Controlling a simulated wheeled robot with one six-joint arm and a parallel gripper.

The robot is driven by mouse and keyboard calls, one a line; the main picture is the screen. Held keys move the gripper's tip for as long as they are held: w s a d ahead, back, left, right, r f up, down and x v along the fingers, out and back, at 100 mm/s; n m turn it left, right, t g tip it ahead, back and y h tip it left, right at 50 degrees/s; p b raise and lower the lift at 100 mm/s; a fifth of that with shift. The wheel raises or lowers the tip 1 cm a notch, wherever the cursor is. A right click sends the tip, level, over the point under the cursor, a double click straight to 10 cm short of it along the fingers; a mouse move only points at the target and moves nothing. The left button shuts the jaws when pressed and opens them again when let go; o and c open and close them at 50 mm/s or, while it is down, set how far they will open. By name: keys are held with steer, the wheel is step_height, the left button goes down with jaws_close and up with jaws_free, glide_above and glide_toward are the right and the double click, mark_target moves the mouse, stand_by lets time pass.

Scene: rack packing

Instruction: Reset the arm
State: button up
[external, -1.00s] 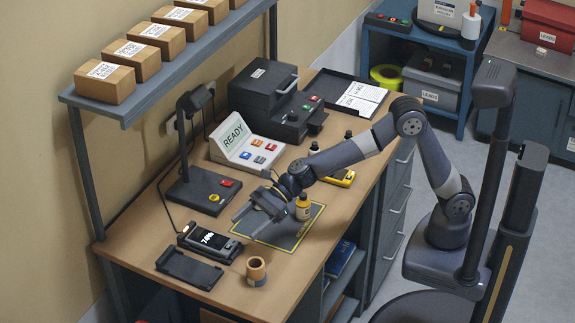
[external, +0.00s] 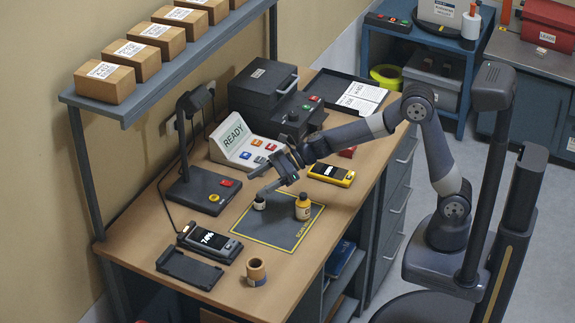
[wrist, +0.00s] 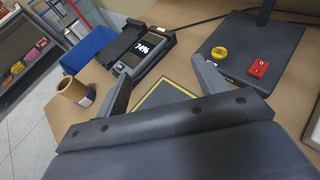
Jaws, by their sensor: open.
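My gripper (external: 272,177) is open and empty in the external view, raised above the far side of the dark scan mat (external: 283,232) with the yellow border. In the wrist view my gripper (wrist: 162,85) shows its two fingers spread, with part of the mat (wrist: 163,96) between them. Neither bottle touches the gripper.
A READY console (external: 236,152) and a black machine (external: 264,84) stand behind my gripper. A lamp base (external: 204,191), a 74% handheld device (external: 208,241), a cup (external: 256,272) and a yellow meter (external: 331,174) are on the desk. The shelf with boxes (external: 172,66) overhangs the left side.

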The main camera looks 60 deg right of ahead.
steer(key=d+f+m+t+h, duration=0.1)
steer(key=d+m+t+h, duration=0.15)
steer(key=d, duration=1.35)
steer(key=f+b, duration=0.1)
steer(key=f, duration=0.2)
steer(key=f+b, duration=0.1)
steer(key=f, duration=0.2)
steer(key=a+f+b, duration=0.1)
steer(key=f, duration=0.2)
steer(key=shift+w+f, duration=0.1)
steer(key=shift+f, duration=0.05)
